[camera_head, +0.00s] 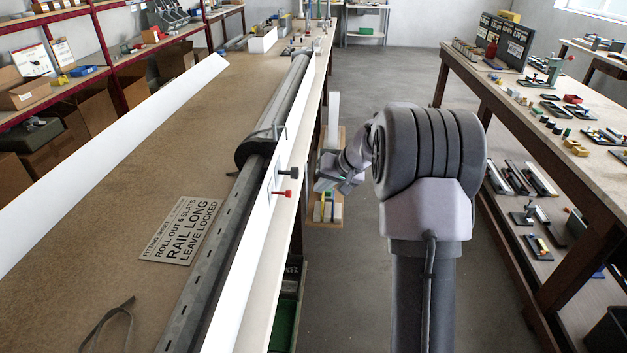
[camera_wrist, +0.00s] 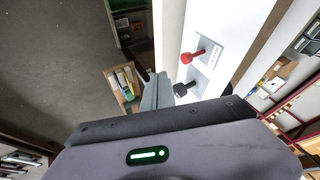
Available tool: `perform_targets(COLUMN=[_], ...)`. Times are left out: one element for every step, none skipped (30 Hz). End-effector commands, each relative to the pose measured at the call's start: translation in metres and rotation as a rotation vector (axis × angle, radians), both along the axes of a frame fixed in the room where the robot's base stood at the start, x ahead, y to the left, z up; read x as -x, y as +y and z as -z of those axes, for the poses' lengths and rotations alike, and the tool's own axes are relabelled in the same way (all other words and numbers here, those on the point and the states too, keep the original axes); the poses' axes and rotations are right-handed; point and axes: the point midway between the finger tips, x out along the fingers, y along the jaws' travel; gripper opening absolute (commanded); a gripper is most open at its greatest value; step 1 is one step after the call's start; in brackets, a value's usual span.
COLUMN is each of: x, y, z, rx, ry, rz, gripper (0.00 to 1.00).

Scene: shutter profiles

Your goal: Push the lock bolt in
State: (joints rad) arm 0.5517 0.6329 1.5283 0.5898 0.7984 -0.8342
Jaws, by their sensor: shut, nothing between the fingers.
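A red-knobbed pin (camera_head: 286,193) and a black-knobbed pin (camera_head: 288,172) stick out from the white side rail (camera_head: 262,210) at the bench edge. The pictures do not settle which is the lock bolt. In the wrist view, the red pin (camera_wrist: 193,56) and the black pin (camera_wrist: 185,89) stand out from a pale plate with small unreadable labels. My gripper (camera_head: 343,184) is to the right of both pins, apart from them in the head view. In the wrist view, my gripper (camera_wrist: 156,88) is shut and empty, its fingers just left of the black pin.
A dark roller (camera_head: 280,110) with a slatted profile (camera_head: 210,270) lies along the bench. A cart with coloured parts (camera_head: 328,213) stands near my gripper.

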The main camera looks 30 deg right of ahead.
Motion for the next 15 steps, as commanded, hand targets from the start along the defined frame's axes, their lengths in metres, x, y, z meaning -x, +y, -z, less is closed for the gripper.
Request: perform_targets(x=[-0.006,-0.01,-0.015,-0.019,-0.023,-0.027,-0.031,-0.034,-0.038,-0.04,-0.043,-0.045,-0.047,-0.048,-0.049], y=[0.003,0.004,0.005,0.007,0.008,0.009,0.01,0.017,0.023,0.027,0.03,0.034,0.036,0.038,0.04], z=[0.012,0.018,0.025,0.03,0.035,0.042,0.046,0.043,0.042,0.042,0.042,0.041,0.041,0.041,0.041], rx=[0.0,0.0,0.0,0.0,-0.001,0.0,0.0,0.002,0.002,0.001,0.001,0.0,0.0,0.001,0.001], ry=[0.001,0.001,0.002,0.002,0.001,0.002,0.002,-0.001,-0.001,0.0,0.0,0.0,0.0,0.0,0.0], rz=[-0.002,-0.002,-0.002,-0.002,-0.002,-0.002,-0.002,-0.004,-0.005,-0.003,-0.003,-0.002,-0.002,-0.002,-0.002], gripper=[0.0,0.0,0.0,0.0,0.0,0.0,0.0,0.0,0.0,0.0,0.0,0.0,0.0,0.0,0.0])
